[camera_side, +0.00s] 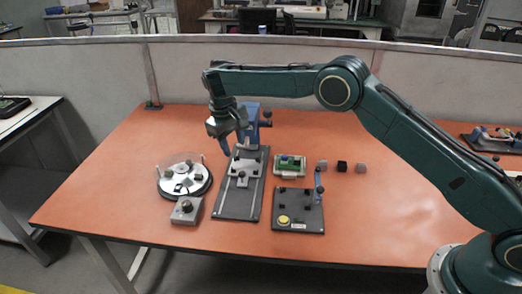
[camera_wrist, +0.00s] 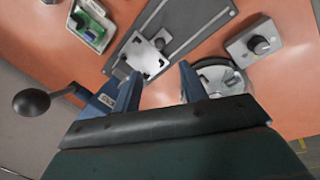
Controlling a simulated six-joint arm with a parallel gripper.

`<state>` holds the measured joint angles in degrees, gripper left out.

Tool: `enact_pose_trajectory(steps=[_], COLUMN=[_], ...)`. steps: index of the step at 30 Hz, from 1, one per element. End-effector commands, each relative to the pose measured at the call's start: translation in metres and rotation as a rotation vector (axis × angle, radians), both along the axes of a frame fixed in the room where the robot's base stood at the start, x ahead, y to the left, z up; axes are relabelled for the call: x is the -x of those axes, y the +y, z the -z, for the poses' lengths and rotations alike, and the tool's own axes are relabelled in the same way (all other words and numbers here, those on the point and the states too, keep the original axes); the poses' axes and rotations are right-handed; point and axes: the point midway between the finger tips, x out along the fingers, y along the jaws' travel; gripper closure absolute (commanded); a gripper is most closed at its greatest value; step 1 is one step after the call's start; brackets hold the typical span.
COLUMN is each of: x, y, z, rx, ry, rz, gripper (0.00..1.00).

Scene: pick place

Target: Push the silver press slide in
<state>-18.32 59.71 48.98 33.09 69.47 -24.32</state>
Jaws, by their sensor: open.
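The silver press slide (camera_side: 250,166) sits on a long dark grey base plate (camera_side: 236,205) in the side view. A blue press body (camera_side: 251,115) stands at the plate's far end, partly hidden by my gripper. My gripper (camera_side: 234,148) is above the far end of the slide, with its blue fingers pointing down, spread and empty. In the wrist view the silver slide (camera_wrist: 150,58) shows just beyond and between the open fingertips (camera_wrist: 159,70). I cannot tell whether a fingertip touches it. A black ball-ended lever (camera_wrist: 32,102) shows at left in the wrist view.
A round turntable with a clear guard (camera_side: 183,178) and a grey knob box (camera_side: 187,210) stand left of the plate. A green circuit board fixture (camera_side: 290,165), a dark button panel (camera_side: 298,212) and small cubes (camera_side: 342,166) lie to its right. The orange table's front is clear.

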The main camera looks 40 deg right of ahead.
Motion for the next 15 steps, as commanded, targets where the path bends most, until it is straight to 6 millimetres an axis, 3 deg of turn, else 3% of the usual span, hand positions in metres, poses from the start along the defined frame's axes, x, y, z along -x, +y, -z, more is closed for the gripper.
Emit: enact_pose_trajectory(steps=[6, 15], x=[0.0, 0.001], y=[0.003, 0.004], z=[-0.014, -0.017], rx=[-0.001, -0.002], ry=[-0.001, 0.0], rz=[0.0, 0.0], gripper=[0.57, 0.57])
